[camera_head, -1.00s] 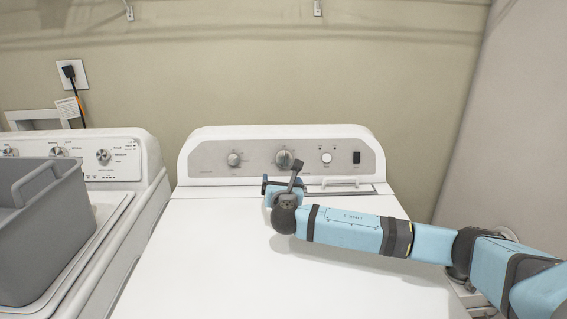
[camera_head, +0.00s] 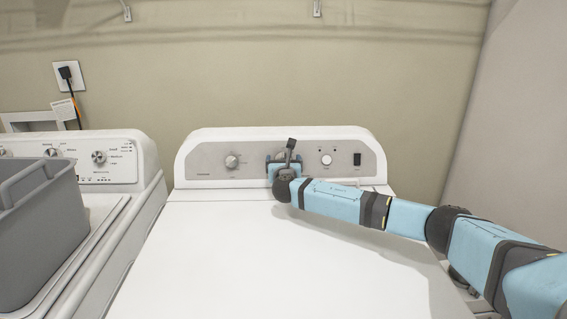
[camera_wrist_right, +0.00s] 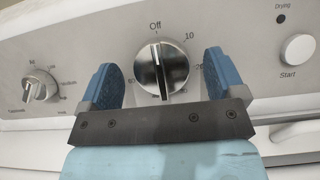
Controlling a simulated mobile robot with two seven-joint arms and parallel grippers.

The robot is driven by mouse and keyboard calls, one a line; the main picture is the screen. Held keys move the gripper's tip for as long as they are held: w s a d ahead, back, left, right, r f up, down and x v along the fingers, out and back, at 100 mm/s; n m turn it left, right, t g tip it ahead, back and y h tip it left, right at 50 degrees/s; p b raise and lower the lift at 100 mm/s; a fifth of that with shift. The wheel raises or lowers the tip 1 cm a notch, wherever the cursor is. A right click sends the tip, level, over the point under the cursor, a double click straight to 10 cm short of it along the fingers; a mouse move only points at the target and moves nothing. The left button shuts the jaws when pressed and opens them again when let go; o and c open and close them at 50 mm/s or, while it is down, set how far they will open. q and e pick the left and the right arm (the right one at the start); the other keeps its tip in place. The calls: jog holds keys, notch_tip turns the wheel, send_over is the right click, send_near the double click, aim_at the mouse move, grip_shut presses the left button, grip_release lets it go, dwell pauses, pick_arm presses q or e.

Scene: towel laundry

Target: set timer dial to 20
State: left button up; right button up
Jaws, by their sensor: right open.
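My right gripper (camera_wrist_right: 164,74) is open, with one blue finger on each side of the dial and a visible gap to each. In the head view my right gripper (camera_head: 284,165) is in front of the dial's place on the panel and mostly hides the dial. My left gripper is not in view.
A grey basket (camera_head: 45,240) sits on the machine at left. The dryer top is clear.

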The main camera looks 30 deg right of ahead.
jog(key=shift+w+d, duration=0.2)
jog(key=shift+w, duration=0.15)
jog(key=c, duration=0.9)
